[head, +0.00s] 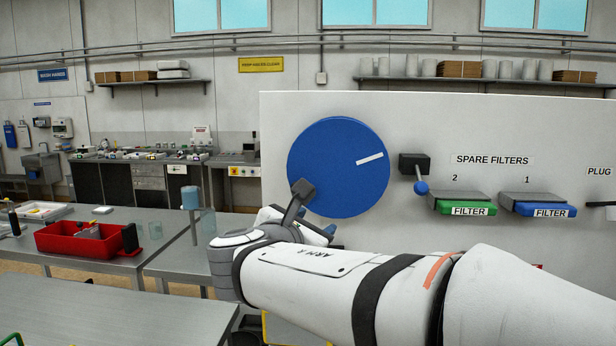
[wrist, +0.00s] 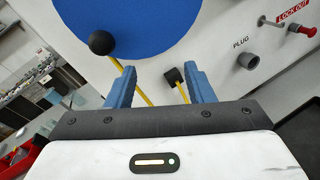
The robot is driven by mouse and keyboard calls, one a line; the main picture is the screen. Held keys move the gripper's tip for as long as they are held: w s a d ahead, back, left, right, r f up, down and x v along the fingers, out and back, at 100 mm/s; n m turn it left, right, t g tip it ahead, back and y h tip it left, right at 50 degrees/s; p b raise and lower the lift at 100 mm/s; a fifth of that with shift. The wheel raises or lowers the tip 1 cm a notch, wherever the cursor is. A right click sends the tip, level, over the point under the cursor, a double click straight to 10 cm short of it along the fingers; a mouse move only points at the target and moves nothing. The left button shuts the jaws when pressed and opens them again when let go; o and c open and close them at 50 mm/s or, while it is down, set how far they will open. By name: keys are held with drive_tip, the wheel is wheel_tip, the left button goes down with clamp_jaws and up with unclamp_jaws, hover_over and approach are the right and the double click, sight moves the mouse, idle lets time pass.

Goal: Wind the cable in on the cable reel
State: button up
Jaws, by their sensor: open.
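A large blue disc (head: 338,165) with a white mark stands on the pale upright panel. It fills the top of the wrist view (wrist: 125,22). No part is labelled as the cable reel, and I cannot tell for certain which it is. In the wrist view a black ball (wrist: 101,42) on a yellow rod is at the left finger, and a black block (wrist: 173,76) with a yellow rod shows between the fingers. My gripper (wrist: 162,84) is open, its blue fingers pointing towards the panel. I see nothing held. In the head view my arm mostly hides the gripper.
Right of the disc are a black block with a blue knob (head: 421,187), a green filter (head: 465,208) and a blue filter (head: 540,209). A red bin (head: 75,242) sits on the left table.

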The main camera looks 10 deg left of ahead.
drive_tip(key=a+r+n+t+y, duration=0.1)
drive_tip(key=a+r+n+t, duration=0.15)
drive_tip(key=a+r, duration=0.2)
drive_tip(key=shift+g, duration=0.35)
drive_tip(key=w+p, duration=0.1)
drive_tip(key=w, duration=0.3)
drive_tip(key=w+p, duration=0.1)
drive_tip(key=w, duration=0.2)
drive_tip(key=shift+d+f+p, duration=0.15)
drive_tip(key=shift+d+p, duration=0.2)
drive_tip(key=shift+c, duration=0.6)
clamp_jaws()
